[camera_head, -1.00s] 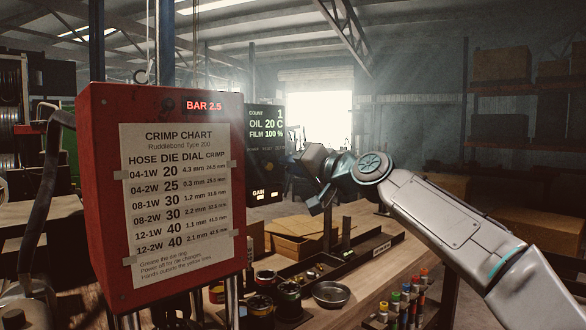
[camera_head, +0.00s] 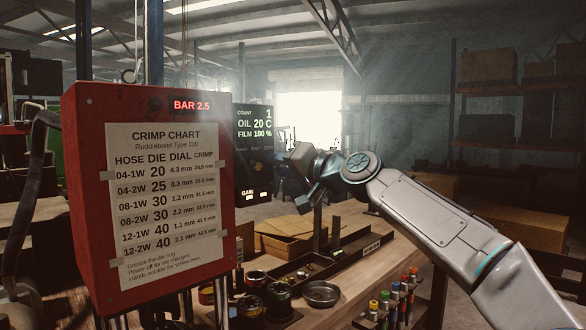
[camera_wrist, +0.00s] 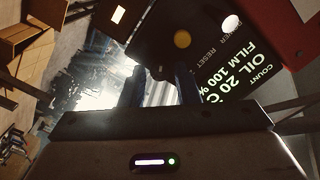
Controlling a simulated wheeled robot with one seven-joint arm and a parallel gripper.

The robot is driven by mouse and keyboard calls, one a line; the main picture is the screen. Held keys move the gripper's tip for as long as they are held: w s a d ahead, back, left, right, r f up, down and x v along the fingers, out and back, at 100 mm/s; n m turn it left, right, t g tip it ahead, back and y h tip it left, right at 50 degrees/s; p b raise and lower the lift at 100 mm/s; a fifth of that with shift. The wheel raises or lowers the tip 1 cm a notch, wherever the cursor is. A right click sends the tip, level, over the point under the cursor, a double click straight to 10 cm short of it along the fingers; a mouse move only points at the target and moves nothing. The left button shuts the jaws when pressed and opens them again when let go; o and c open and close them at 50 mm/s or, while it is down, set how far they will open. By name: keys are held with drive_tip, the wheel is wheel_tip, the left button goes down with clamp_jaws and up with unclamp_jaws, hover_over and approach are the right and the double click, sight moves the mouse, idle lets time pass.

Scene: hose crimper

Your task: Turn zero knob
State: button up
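A dark control panel (camera_head: 254,150) with green COUNT, OIL and FILM readouts stands behind the red box in the head view; it also shows at the upper right of the wrist view (camera_wrist: 205,60). In the wrist view, a round yellow control (camera_wrist: 182,39) and a round white one (camera_wrist: 231,22) are on its face near the words POWER and RESET. I cannot read a ZERO label, so I cannot tell which control is the zero knob. My gripper (camera_head: 303,172) is just right of the panel in the picture. Its two fingers (camera_wrist: 161,87) are apart, with nothing visible between them.
The red box (camera_head: 75,180) with a crimp chart (camera_head: 165,200) and a BAR 2.5 display fills the left. A workbench (camera_head: 355,285) below holds a metal bowl (camera_head: 321,293), tins, cardboard and colored-cap bottles (camera_head: 393,295). Shelves with boxes (camera_head: 488,80) stand at the right.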

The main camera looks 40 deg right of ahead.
drive_tip(key=s+d+b, duration=0.1)
drive_tip(key=s+b, duration=0.1)
drive_tip(key=s, duration=1.1)
drive_tip(key=shift+s+b, duration=0.3)
drive_tip(key=shift+s, duration=0.05)
